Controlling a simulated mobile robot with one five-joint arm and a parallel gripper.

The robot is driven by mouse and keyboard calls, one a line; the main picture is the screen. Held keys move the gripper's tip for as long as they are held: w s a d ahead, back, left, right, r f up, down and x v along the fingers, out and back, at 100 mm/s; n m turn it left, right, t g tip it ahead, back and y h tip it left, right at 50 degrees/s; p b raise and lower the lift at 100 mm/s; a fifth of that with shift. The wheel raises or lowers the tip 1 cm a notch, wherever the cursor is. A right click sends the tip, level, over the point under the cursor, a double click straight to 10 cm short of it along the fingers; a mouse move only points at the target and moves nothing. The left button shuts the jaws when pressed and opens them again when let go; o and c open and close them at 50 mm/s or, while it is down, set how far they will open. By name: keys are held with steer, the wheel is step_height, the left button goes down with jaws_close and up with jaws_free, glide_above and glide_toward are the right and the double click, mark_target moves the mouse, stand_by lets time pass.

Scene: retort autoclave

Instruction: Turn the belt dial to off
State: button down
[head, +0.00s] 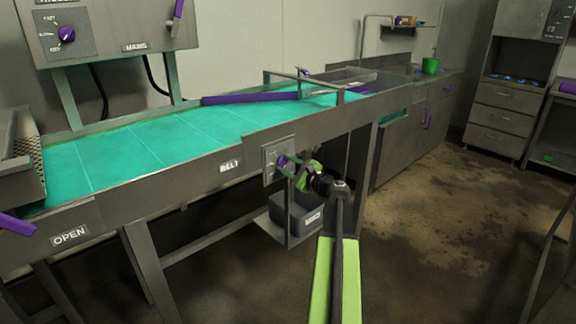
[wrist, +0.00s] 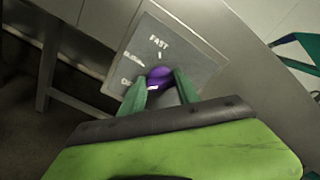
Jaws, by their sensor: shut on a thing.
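The belt dial is a purple knob (wrist: 160,73) on a grey plate (wrist: 195,55) marked FAST, SLOW and a partly hidden label starting with O. In the head view the plate (head: 268,164) sits on the conveyor's front side, right of the BELT label (head: 230,165), and the knob (head: 283,160) shows beside my gripper. My gripper (head: 289,165) is shut on the knob; in the wrist view its green fingers (wrist: 160,82) stand on both sides of it. A white mark on the knob shows at its lower left, towards the O label, but its exact setting is unclear.
A dark bin (head: 295,214) stands on a low shelf below the dial. Another purple dial (head: 67,34) is on the upper left panel. The floor at right is clear.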

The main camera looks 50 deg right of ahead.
steer(key=c, duration=0.9)
jaws_free()
steer(key=s, duration=0.5)
steer(key=s+a, duration=0.1)
steer(key=s, duration=1.1)
steer(key=shift+s+a, duration=0.15)
steer(key=shift+s, duration=0.1)
